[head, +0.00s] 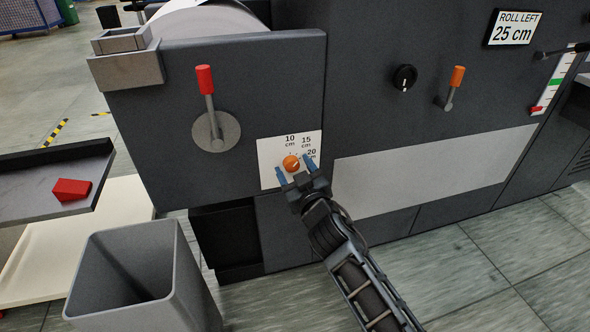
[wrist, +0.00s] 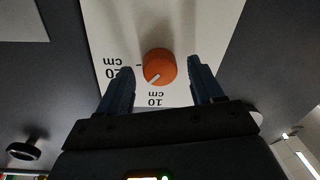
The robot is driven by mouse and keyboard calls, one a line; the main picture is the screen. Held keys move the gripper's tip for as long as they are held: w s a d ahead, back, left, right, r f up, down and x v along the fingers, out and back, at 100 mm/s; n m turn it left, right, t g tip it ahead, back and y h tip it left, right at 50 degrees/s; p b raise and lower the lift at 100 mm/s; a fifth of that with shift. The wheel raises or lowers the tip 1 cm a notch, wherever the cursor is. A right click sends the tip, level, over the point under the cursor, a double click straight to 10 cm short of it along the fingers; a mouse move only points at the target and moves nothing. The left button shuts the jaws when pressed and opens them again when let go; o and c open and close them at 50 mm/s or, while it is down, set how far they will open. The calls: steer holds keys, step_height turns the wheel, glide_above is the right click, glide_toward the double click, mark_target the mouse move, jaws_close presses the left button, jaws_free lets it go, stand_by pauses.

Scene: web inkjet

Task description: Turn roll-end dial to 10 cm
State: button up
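The orange roll-end dial (head: 291,163) sits on a white scale plate (head: 268,178) marked 10, 15 and 20 cm. In the wrist view the dial (wrist: 160,66) appears upside down, and its white pointer line slants down-left, between the 10 cm and 20 cm labels, toward 15 cm. The 15 cm label is hidden there by a finger. My gripper (head: 294,168) is open, with its blue fingers on both sides of the dial. Gaps show between the fingers and the dial in the wrist view (wrist: 160,80).
A red-handled lever (head: 207,95) stands above left of the dial. A black knob (head: 404,77) and an orange-tipped lever (head: 456,80) are to the right. A sign (head: 513,29) reads ROLL LEFT 25 cm. A grey bin (head: 140,275) and a tray (head: 30,185) with a red block stand left.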

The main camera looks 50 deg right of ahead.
steer(key=c, duration=1)
steer(key=shift+n, duration=0.3)
steer(key=n+p, duration=0.1)
steer(key=n, duration=0.3)
steer(key=shift+a, duration=0.1)
steer(key=shift+n+g+p, duration=0.3)
steer(key=shift+n+p, duration=0.05)
steer(key=shift+n, duration=1.15)
steer(key=o, duration=1)
steer(key=shift+o, duration=0.2)
